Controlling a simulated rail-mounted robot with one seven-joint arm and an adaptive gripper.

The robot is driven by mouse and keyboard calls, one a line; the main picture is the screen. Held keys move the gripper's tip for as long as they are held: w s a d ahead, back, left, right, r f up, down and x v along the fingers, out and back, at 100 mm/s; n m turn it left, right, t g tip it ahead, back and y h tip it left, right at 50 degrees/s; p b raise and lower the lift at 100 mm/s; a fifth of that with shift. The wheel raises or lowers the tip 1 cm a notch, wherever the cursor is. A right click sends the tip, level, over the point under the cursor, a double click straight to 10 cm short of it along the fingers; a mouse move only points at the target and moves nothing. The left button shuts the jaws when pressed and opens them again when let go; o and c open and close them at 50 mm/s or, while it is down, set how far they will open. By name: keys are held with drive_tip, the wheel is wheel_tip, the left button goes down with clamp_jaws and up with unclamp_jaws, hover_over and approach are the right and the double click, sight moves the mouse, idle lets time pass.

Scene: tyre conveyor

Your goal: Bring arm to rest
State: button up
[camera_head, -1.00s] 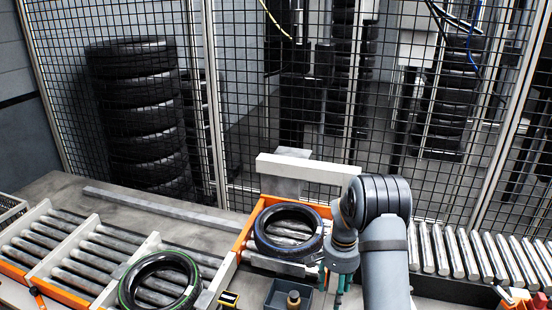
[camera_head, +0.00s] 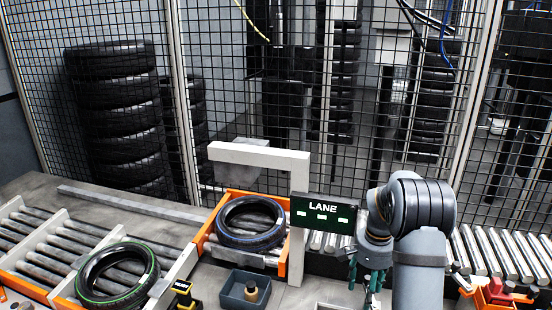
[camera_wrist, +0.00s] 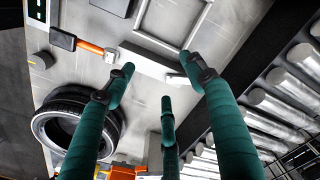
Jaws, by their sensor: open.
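My grey arm comes up from the lower right in the head view. My gripper (camera_head: 367,277) hangs at its end, with green fingers above the bench, right of the LANE sign. In the wrist view my gripper (camera_wrist: 160,95) shows three green fingers spread apart, with nothing between them. A blue-marked tyre (camera_head: 250,222) lies in an orange-edged bay left of my gripper, clear of it. A green-marked tyre (camera_head: 117,273) lies on the rollers at the lower left. A tyre (camera_wrist: 75,118) also shows at the left of the wrist view, apart from the fingers.
A dark tray (camera_head: 245,289) holds a small bottle. Rollers (camera_head: 500,252) run at the right. A mesh fence (camera_head: 290,110) stands behind, with stacked tyres (camera_head: 115,115) beyond.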

drive_tip(key=d+f+m+b, duration=0.1)
drive_tip(key=d+f+b, duration=0.2)
drive_tip(key=d, duration=0.2)
drive_tip(key=a+f+p, duration=0.1)
drive_tip(key=a+f, duration=0.1)
drive_tip(key=a, duration=0.2)
drive_tip(key=w+a+f+p, duration=0.1)
drive_tip(key=a+f, duration=0.1)
drive_tip(key=a, duration=0.2)
drive_tip(key=a+f+p, duration=0.1)
drive_tip(key=a+f, duration=0.2)
drive_tip(key=a, duration=0.1)
drive_tip(key=shift+w, duration=0.2)
drive_tip(key=shift+a+f, duration=0.1)
drive_tip(key=shift+f, duration=0.3)
